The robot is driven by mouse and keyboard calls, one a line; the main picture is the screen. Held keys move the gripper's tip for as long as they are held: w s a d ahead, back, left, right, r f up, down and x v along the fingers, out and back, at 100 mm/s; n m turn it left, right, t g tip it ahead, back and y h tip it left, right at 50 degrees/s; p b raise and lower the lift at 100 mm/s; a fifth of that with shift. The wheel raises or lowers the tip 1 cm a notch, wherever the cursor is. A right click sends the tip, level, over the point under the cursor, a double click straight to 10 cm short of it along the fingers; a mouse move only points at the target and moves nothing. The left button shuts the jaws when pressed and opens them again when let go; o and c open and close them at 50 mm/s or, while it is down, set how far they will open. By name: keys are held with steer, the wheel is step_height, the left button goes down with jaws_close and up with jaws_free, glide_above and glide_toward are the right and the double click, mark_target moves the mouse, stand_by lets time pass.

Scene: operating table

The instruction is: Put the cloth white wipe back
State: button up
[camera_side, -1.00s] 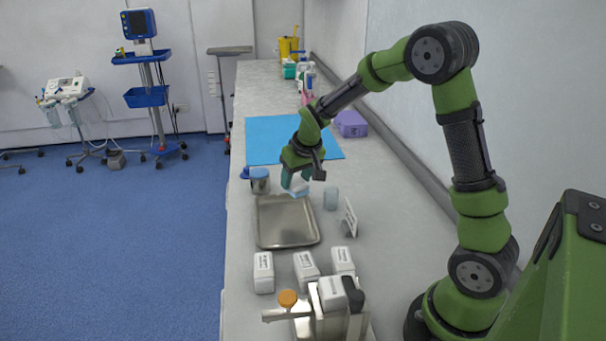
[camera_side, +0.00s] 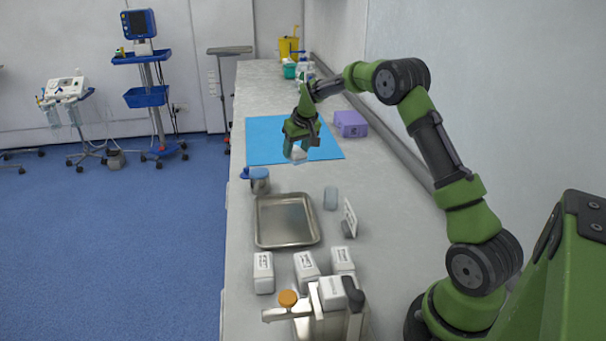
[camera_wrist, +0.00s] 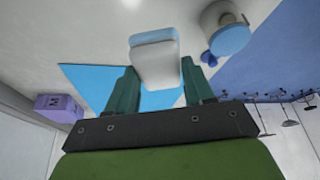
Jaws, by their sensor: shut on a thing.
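My gripper (camera_side: 299,147) hangs above the near edge of the blue mat (camera_side: 267,140), beyond the metal tray. It is shut on a small white block-like thing with a pale blue side, which I take to be the folded white wipe (camera_wrist: 155,65). In the wrist view the wipe sits between the two dark green fingers of my gripper (camera_wrist: 160,82). In the side view only a small pale part of the wipe (camera_side: 298,155) shows below the fingers. The blue mat also shows behind the fingers in the wrist view (camera_wrist: 90,80).
A metal tray (camera_side: 262,237) lies empty on the counter. A blue-lidded jar (camera_side: 260,182) stands at its far left and a clear cup (camera_side: 331,198) at its right. A small sign (camera_side: 349,217), several white boxes (camera_side: 306,270) and a purple box (camera_side: 351,123) stand around.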

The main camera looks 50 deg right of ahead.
steer(key=shift+a+f, duration=0.1)
steer(key=shift+f, duration=4.65)
steer(key=o, duration=0.9)
steer(key=shift+f, duration=0.15)
steer(key=shift+o, duration=0.2)
